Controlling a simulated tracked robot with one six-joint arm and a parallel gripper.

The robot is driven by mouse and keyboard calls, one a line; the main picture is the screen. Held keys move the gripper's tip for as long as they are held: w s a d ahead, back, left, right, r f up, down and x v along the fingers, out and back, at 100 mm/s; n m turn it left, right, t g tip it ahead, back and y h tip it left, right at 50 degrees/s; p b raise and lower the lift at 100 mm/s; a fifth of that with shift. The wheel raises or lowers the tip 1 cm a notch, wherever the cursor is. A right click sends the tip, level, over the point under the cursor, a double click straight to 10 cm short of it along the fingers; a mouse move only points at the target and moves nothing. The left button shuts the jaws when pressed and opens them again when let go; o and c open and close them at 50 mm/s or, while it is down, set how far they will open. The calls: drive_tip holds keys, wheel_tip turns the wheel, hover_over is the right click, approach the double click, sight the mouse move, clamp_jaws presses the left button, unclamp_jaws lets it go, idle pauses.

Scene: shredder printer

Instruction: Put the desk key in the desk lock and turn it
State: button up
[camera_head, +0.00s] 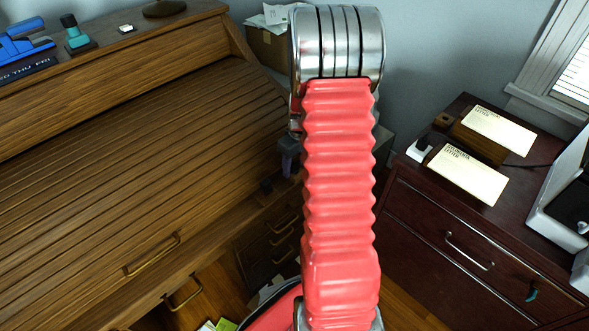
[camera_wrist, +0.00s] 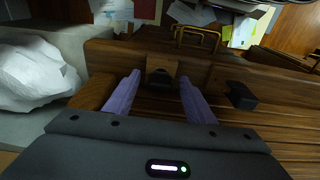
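The roll-top desk (camera_head: 130,160) fills the left of the head view, its slatted cover down. In the wrist view its wooden edge (camera_wrist: 225,72) crosses the picture. My gripper (camera_wrist: 160,76) is open in the wrist view, with its two purple fingers apart. A small brown square fitting with a dark piece (camera_wrist: 161,78) shows between the fingertips, and neither finger visibly touches it. It may be the desk lock; I cannot tell whether the dark piece is the key. No key is clearly seen elsewhere. In the head view my red arm hides most of the gripper (camera_head: 288,157).
A dark block (camera_wrist: 241,96) sits on the desk right of the fingers. A brass handle (camera_wrist: 197,37) and scattered papers lie beyond. A white crumpled bag (camera_wrist: 35,75) is at left. A dark red cabinet (camera_head: 440,235) with letter trays stands at right in the head view.

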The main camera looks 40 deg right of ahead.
drive_tip(key=c, duration=1.1)
drive_tip(key=shift+r, duration=0.1)
wheel_tip(320, 180, up, 10)
drive_tip(key=shift+f, duration=0.1)
idle(0.4)
drive_tip(key=o, duration=0.5)
drive_tip(key=shift+c, duration=0.2)
clamp_jaws()
